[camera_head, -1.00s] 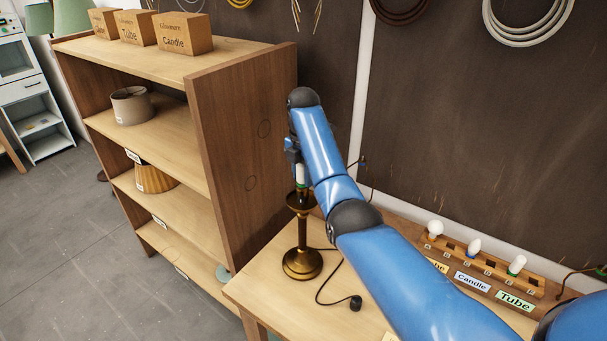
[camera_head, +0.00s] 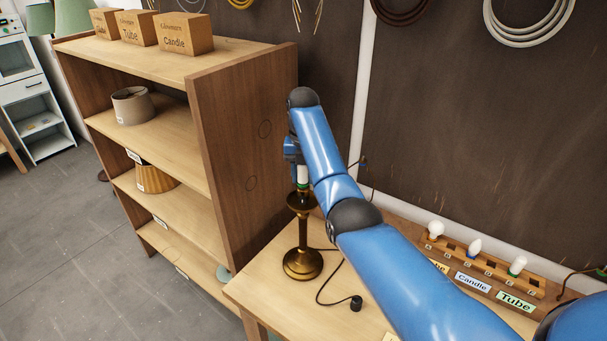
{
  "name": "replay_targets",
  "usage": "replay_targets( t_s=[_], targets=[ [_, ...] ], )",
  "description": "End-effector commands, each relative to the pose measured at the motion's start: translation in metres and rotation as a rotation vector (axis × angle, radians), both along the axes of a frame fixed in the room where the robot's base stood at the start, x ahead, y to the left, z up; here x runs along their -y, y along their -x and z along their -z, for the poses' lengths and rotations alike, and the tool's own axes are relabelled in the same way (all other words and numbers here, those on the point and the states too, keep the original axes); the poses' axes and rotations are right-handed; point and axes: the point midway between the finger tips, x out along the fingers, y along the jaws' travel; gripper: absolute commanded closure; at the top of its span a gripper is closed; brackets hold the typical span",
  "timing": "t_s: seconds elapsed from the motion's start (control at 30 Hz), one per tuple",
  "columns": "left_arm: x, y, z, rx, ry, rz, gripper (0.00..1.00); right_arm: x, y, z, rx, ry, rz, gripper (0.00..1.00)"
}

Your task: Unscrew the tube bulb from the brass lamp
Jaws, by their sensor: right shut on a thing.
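The brass lamp (camera_head: 303,236) stands upright on the wooden table, near its left end. The white tube bulb (camera_head: 302,174) with a green band at its base sits upright at the lamp's top. My right gripper (camera_head: 294,160) comes down from above and is shut on the bulb's upper part. My forearm and the gripper body hide part of the bulb and the fingertips. Whether the bulb's thread is still engaged cannot be seen. My left gripper is not in view.
A wooden shelf unit (camera_head: 240,160) stands close left of the lamp. A bulb rack (camera_head: 487,267) with several bulbs and labels sits at the right of the table. A black cord with a plug (camera_head: 356,303) lies in front of the lamp.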

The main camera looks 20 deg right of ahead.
Motion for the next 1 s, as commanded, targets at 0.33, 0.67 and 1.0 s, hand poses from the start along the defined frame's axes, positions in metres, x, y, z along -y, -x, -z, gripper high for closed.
replay_targets(
  t_s=[0.33,0.67,1.0],
  targets=[
    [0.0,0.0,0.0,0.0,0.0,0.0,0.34,-0.0003,-0.0002,-0.0004,0.001,-0.001,-0.003,0.48],
    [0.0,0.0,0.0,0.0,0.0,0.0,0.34,-0.0001,0.0,-0.0002,0.0,0.0,-0.002,0.29],
    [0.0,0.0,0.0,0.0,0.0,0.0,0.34,-0.0001,0.0,-0.0001,0.0,0.0,-0.001,0.14]
  ],
)
